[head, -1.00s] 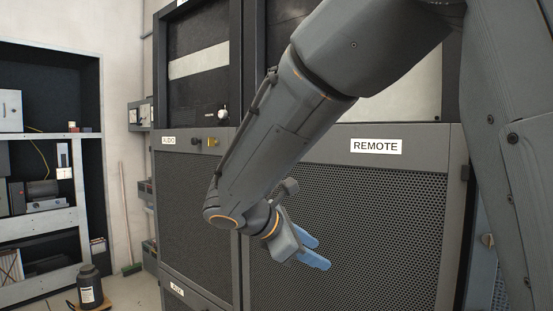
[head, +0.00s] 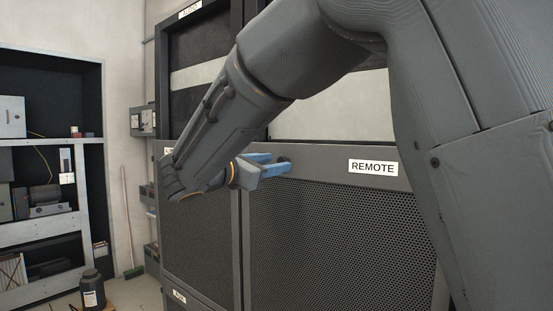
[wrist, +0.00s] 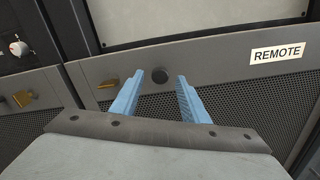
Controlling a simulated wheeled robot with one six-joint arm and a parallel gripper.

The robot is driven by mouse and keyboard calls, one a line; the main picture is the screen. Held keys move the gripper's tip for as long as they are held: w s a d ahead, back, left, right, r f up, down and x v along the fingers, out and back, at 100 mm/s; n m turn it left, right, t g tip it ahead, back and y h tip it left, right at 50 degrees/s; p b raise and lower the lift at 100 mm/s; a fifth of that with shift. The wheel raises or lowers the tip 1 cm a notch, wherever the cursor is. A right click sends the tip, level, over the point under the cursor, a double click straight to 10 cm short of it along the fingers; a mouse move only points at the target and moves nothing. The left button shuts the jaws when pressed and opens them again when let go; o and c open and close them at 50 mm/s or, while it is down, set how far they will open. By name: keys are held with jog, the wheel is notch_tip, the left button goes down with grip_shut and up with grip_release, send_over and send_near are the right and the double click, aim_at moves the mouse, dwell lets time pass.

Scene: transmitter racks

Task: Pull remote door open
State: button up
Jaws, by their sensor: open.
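The remote door (head: 340,235) is a grey framed panel with dark perforated mesh and a white REMOTE label (head: 373,167). It looks shut. A dark round knob (wrist: 160,75) sits on its top rail; in the head view the knob (head: 284,160) is partly hidden by my fingers. My gripper (head: 279,163) is open with blue fingers at the knob's height. In the wrist view the fingertips (wrist: 160,79) lie either side of the knob, with gaps showing. I cannot tell whether they reach around it.
A neighbouring mesh door (head: 195,240) stands left, with a brass latch (wrist: 22,98). Another brass latch (wrist: 107,84) is by my left finger. Shelves (head: 50,220), a broom (head: 128,220) and a dark jug (head: 92,290) are farther left.

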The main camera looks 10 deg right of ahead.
jog(key=shift+x, duration=0.85)
grip_shut()
jog(key=shift+f, duration=0.1)
